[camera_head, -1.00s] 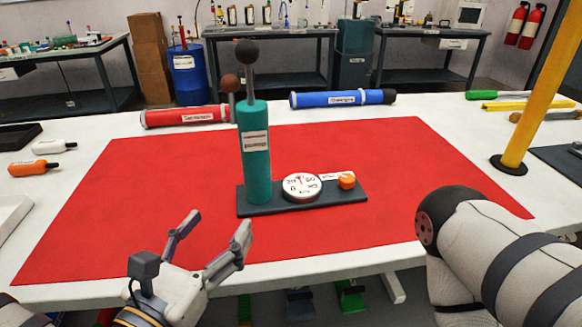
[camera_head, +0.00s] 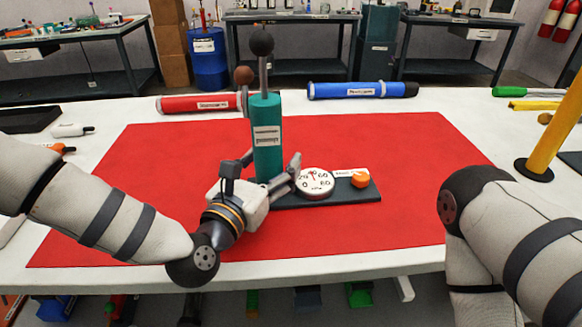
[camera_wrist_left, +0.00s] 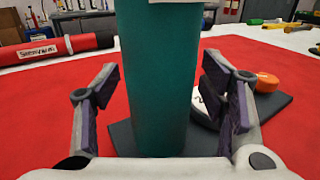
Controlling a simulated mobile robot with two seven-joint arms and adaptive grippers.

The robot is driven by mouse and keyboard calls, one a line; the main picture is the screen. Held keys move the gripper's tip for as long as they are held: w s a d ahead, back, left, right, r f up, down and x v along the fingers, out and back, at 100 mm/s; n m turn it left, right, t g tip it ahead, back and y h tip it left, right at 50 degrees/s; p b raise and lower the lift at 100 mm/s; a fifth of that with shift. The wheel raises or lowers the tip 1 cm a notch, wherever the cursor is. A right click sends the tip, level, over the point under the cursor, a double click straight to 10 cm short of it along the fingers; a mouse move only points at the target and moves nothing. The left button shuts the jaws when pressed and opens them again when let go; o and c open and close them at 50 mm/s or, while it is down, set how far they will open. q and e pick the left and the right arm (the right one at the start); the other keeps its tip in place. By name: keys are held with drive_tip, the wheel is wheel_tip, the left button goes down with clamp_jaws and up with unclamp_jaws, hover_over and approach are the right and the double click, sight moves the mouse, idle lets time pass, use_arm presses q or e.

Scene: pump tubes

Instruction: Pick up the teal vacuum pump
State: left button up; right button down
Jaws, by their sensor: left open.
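The teal vacuum pump (camera_head: 267,147) stands upright on its dark base plate (camera_head: 338,194) on the red mat, with a black ball knob on top. A round gauge (camera_head: 315,183) and an orange knob (camera_head: 360,180) sit on the plate to its right. My left gripper (camera_head: 269,176) is open at the pump's lower part. In the left wrist view, the teal cylinder (camera_wrist_left: 160,75) stands between the open fingers (camera_wrist_left: 163,95), with a visible space on either side. My right arm shows at the right, but its gripper is out of view.
A red tube (camera_head: 200,104) and a blue tube (camera_head: 362,90) lie behind the mat (camera_head: 420,150). A yellow post (camera_head: 563,125) stands at the right. The mat's right part is clear.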

use_arm(q)
clamp_jaws()
drive_tip(key=shift+r, duration=0.1)
